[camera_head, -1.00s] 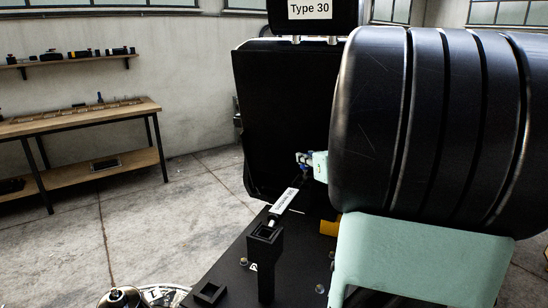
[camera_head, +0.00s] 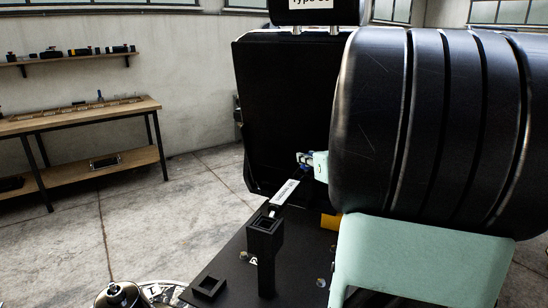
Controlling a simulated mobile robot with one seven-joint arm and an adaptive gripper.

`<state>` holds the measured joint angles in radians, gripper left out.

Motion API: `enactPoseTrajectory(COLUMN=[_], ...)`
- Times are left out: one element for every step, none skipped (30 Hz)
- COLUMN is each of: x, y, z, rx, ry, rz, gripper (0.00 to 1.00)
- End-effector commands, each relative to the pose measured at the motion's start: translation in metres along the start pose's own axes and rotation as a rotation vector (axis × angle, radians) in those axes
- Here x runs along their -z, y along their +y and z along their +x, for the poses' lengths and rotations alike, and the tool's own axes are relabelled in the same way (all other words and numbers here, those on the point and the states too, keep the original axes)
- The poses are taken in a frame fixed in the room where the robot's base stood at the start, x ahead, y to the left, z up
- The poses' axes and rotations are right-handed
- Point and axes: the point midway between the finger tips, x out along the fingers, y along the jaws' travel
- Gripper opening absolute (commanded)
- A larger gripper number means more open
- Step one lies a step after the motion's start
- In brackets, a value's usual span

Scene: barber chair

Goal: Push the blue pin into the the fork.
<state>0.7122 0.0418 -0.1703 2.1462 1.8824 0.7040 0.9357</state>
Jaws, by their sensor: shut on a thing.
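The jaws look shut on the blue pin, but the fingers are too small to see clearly. A rod with a white label (camera_head: 286,191) slants from a square black post (camera_head: 265,232) up toward the blue piece. The fork seems to be at the rod's upper end, too small and dark to make out.
My large black ribbed arm link and pale green link fill the right side. A dark base plate (camera_head: 225,262) carries a short square socket (camera_head: 209,288) and a yellow part (camera_head: 328,222). A wooden workbench (camera_head: 75,117) and shelf (camera_head: 70,61) stand far left; the floor between is clear.

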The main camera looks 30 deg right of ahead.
Motion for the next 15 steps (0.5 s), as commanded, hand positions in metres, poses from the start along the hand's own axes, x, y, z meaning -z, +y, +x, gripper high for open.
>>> enactPoseTrajectory(x=[0.002, 0.003, 0.004, 0.004, 0.005, 0.006, 0.007, 0.007, 0.008, 0.009, 0.010, 0.011, 0.011, 0.012, 0.013], y=[0.000, 0.000, 0.000, 0.000, 0.000, 0.000, 0.000, 0.000, 0.000, 0.000, 0.000, 0.000, 0.000, 0.000, 0.000], z=[0.001, 0.001, 0.001, 0.001, 0.002, 0.002, 0.002, 0.002, 0.003, 0.003, 0.003, 0.003, 0.004, 0.004, 0.004], rx=[0.000, 0.000, 0.000, 0.000, 0.000, 0.000, 0.000, 0.000, 0.000, 0.000, 0.000, 0.000, 0.000, 0.000, 0.000], ry=[-0.001, -0.001, -0.001, -0.001, -0.001, -0.001, -0.001, -0.001, -0.001, -0.001, -0.001, -0.001, -0.001, -0.001, -0.001], rz=[0.000, 0.000, 0.000, 0.000, 0.000, 0.000, 0.000, 0.000, 0.000, 0.000, 0.000, 0.000, 0.000, 0.000, 0.000], gripper=[0.00, 0.00, 0.00, 0.00, 0.00, 0.00, 0.00, 0.00, 0.00, 0.00, 0.00, 0.00, 0.00, 0.00, 0.00])
